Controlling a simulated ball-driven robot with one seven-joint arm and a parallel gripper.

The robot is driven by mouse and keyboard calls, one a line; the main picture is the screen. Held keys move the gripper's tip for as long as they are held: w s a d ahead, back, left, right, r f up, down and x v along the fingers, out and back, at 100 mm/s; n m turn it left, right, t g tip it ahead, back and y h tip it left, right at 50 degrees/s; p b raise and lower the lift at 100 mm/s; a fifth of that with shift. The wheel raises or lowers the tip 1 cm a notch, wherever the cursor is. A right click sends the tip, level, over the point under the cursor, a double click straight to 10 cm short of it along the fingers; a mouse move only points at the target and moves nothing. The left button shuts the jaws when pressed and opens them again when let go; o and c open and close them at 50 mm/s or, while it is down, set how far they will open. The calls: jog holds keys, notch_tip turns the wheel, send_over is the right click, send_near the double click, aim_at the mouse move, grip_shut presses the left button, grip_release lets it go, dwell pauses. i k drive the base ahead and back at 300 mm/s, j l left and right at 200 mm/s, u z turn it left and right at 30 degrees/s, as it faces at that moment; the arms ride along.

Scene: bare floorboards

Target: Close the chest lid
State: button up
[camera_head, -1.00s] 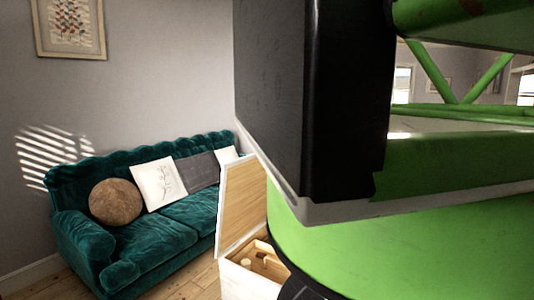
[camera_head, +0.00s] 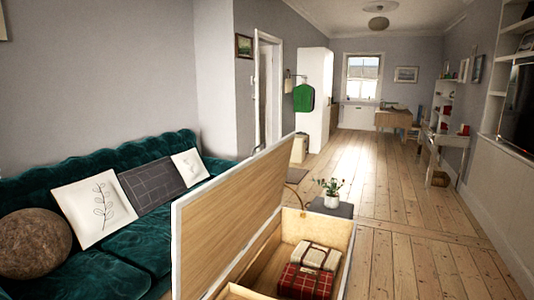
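The chest (camera_head: 343,229) stands on the floorboards at the bottom middle, in front of the sofa. Its lid (camera_head: 228,222) is open, raised and leaning up on the chest's left side, with its wooden inner face showing. Inside the chest lie a red plaid bundle (camera_head: 308,282) and a pale wrapped bundle (camera_head: 316,255). The near part of the chest is cut off by the bottom edge. My gripper is not in view.
A teal sofa (camera_head: 133,264) with cushions runs along the left wall. A small dark table (camera_head: 330,208) with a potted plant (camera_head: 329,188) stands just behind the chest. Open floorboards (camera_head: 420,255) lie to the right. A desk (camera_head: 446,140) stands by the right wall.

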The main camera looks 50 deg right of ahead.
aim_at(211, 225)
jog(key=z, duration=1.05)
jog(key=i+u, duration=0.1)
jog(key=u, duration=0.5)
jog(key=i+j+u, duration=0.1)
jog(key=i+u, duration=0.35)
jog(key=i, duration=0.35)
jog(key=i+l+u, duration=0.15)
jog(key=i+u, duration=0.3)
jog(key=i, duration=0.3)
jog(key=i+z, duration=0.1)
jog(key=i, duration=0.8)
jog(key=i+j+z, duration=0.1)
jog(key=i, duration=0.85)
jog(key=j, duration=0.15)
